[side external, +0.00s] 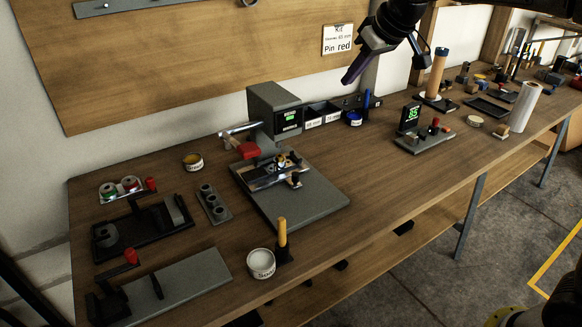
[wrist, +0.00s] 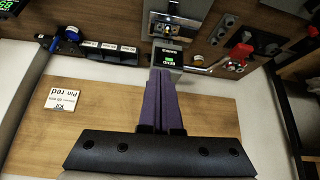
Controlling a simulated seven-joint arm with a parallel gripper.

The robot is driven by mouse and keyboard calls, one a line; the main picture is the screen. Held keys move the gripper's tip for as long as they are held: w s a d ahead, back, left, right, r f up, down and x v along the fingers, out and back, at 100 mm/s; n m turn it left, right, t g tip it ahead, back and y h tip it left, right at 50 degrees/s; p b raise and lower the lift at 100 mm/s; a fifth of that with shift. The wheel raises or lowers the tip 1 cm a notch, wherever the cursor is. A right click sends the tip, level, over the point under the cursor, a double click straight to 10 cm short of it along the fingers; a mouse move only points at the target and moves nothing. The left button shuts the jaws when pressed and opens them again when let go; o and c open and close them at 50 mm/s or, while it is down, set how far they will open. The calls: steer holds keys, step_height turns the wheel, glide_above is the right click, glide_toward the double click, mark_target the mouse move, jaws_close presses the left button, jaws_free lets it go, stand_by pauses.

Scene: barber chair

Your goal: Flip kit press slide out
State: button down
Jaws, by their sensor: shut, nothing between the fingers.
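The kit press is a grey box head with a green display (side external: 273,108) on a grey base plate (side external: 315,196), on the workbench. Its red-tipped lever (side external: 248,150) sticks out at the left of the head. A metal slide with a fixture (side external: 275,172) sits on the plate in front of the head. The wrist view shows the press upside down, with its head (wrist: 167,58) and the slide (wrist: 180,22) at the top. My gripper (side external: 347,81) has purple fingers, held together and empty, in the air behind and right of the press. It touches nothing in the side view.
A card reading "Pin red" (side external: 337,39) hangs on the wooden backboard (side external: 180,60). Small labelled bins (side external: 322,115) stand right of the press head. A white tin (side external: 261,263) and an orange-handled tool (side external: 282,238) stand in front. Bench between the plate and the 85 display (side external: 410,118) is clear.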

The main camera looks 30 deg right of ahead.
steer(key=w+a+f+g, duration=0.1)
steer(key=w+a+f, duration=0.1)
steer(key=w+f, duration=0.8)
steer(key=g, duration=0.2)
glide_toward(287, 177)
steer(key=shift+n, duration=0.3)
steer(key=v, duration=0.5)
steer(key=x, duration=1)
steer(key=shift+s, duration=0.1)
steer(key=s, duration=1.2)
steer(key=shift+s, duration=0.3)
steer(key=shift+f, duration=0.1)
